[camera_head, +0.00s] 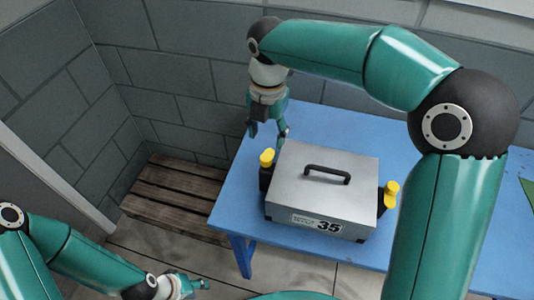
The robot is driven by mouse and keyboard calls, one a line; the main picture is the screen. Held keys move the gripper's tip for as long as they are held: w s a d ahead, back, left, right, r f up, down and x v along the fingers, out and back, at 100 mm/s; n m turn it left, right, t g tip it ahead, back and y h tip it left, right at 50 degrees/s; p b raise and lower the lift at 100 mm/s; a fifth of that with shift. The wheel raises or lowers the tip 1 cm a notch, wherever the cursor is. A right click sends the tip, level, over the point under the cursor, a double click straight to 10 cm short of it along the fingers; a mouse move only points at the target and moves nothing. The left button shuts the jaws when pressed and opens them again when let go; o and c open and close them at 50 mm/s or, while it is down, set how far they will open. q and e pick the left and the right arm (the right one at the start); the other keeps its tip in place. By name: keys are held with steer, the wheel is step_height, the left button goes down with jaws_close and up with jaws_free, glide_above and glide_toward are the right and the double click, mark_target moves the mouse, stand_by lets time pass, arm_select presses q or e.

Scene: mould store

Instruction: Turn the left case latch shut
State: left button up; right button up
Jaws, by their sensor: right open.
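A grey case (320,185) with a black handle (327,174) and a label reading 35 stands on the blue table. Its left case latch (267,158) has a yellow top on a black body at the left side. A similar yellow-topped right latch (391,190) is on the right side. My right gripper (267,134) reaches over from the right and points down, open and empty, just behind the left latch in the picture. I cannot tell whether a finger touches the latch. My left gripper (197,284) is low at the left, away from the case; its jaws are unclear.
The blue table (333,122) has free room behind and to the right of the case. A slatted wooden pallet (178,195) lies on the floor left of the table. Grey block walls (180,85) close the back and left. A green piece (528,190) shows at the right edge.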

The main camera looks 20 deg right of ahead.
mark_target(266, 158)
step_height(266, 158, down, 7)
steer(key=shift+r, duration=0.15)
steer(key=shift+a+f, duration=0.1)
steer(key=shift+f, duration=0.75)
